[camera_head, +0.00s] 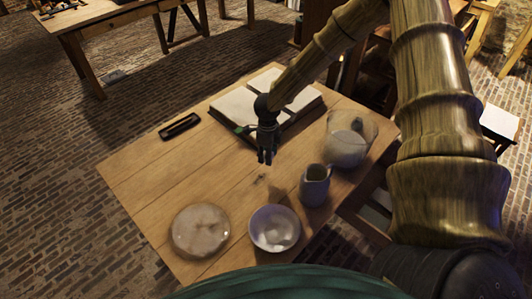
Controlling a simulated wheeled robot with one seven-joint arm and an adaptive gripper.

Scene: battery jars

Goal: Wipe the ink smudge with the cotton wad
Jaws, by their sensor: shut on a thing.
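My gripper (267,160) points down just above the middle of the wooden table, in front of the open book. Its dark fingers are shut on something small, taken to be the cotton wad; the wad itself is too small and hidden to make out. A faint dark mark on the wood, apparently the ink smudge (261,177), lies just in front of the fingertips. I cannot tell whether the gripper touches the table. A white bowl (254,238) with pale contents stands near the front edge.
A pale round dish (178,243) stands left of the bowl. A grey jug (314,190) and a glass jar (367,128) with pale contents stand to the right. An open book (302,98) lies behind, a black tray (180,126) at left. The table's left middle is clear.

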